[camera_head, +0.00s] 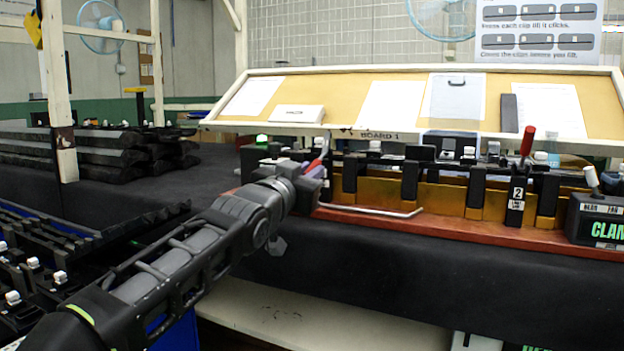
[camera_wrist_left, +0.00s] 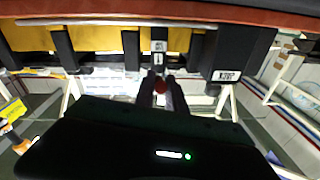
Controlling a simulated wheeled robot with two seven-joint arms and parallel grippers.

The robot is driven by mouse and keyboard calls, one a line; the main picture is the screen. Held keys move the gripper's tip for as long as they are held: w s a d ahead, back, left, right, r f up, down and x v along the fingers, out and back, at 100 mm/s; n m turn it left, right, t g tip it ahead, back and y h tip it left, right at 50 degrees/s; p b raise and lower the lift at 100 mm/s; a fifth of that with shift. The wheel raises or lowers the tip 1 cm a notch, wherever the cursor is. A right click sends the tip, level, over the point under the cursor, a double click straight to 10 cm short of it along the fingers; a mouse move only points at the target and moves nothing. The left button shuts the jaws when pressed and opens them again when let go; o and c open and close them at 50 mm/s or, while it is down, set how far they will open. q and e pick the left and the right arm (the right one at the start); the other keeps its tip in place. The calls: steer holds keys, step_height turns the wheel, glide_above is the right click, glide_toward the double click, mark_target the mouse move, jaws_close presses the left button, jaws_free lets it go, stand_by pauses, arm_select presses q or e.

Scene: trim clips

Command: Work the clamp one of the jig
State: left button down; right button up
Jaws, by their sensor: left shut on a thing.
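The jig (camera_head: 443,194) is an amber fixture with black uprights on a red base along the table's front. My left gripper (camera_head: 318,168) is at its left end, at clamp one. A clamp post (camera_wrist_left: 158,46) with a white label stands just beyond. The gripper hides most of clamp one in the head view. My right gripper is not in view.
Clamp two (camera_head: 516,200), labelled 2, has an upright red handle (camera_head: 527,140). A metal rod (camera_head: 370,211) runs along the jig's front. A black box (camera_head: 598,222) stands at the right end. Dark trim parts (camera_head: 80,150) are stacked at the left. A sloped board (camera_head: 340,85) stands behind.

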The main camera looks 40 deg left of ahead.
arm_select(q)
steer(key=c, duration=1.4)
jaws_free()
steer(key=v, duration=0.7)
steer(key=shift+s+d+f+p, duration=0.1)
steer(key=shift+s+d+p, duration=0.05)
steer(key=shift+s+p, duration=0.25)
